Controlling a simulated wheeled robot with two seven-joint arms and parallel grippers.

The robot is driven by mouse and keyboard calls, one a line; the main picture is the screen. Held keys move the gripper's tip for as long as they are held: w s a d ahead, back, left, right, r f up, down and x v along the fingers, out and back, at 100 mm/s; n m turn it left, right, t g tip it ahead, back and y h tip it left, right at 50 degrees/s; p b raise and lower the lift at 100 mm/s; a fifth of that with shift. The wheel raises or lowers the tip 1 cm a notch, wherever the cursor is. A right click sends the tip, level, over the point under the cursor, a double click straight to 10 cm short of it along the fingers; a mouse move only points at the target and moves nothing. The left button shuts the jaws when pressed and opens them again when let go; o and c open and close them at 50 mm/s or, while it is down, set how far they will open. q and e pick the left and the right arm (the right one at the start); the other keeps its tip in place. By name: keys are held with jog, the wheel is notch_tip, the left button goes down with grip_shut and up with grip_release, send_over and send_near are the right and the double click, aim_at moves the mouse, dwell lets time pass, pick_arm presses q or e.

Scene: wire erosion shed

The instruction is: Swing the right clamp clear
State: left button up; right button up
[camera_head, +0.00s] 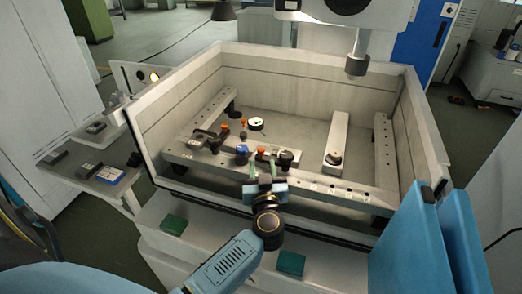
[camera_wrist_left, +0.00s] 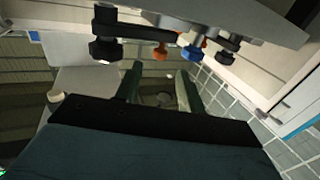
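The right clamp (camera_head: 286,157) stands on the front beam of the tank, with a dark knob at its right end. An orange-topped screw (camera_head: 261,152) and a blue knob (camera_head: 242,150) are to its left. In the left wrist view its dark bar (camera_wrist_left: 140,33) runs along the top, with the dark knob (camera_wrist_left: 105,49) hanging below it. My left gripper (camera_head: 264,170) is just in front of the beam, below the clamp in the picture. Its two green fingers (camera_wrist_left: 158,88) are apart with nothing gripped; they appear apart from the clamp. My right gripper is out of view.
The left clamp (camera_head: 203,136) is on the same beam. A short bar (camera_head: 337,140) with a knob lies across the tank at right. The tank wall (camera_head: 170,108) surrounds them. The machine head (camera_head: 356,62) hangs above the back right. A side shelf (camera_head: 90,177) holds small items.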

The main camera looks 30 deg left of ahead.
aim_at(261, 152)
pick_arm(q)
jog(key=b+x, duration=0.1)
jog(key=x, duration=0.7)
jog(key=shift+c, duration=0.2)
grip_shut()
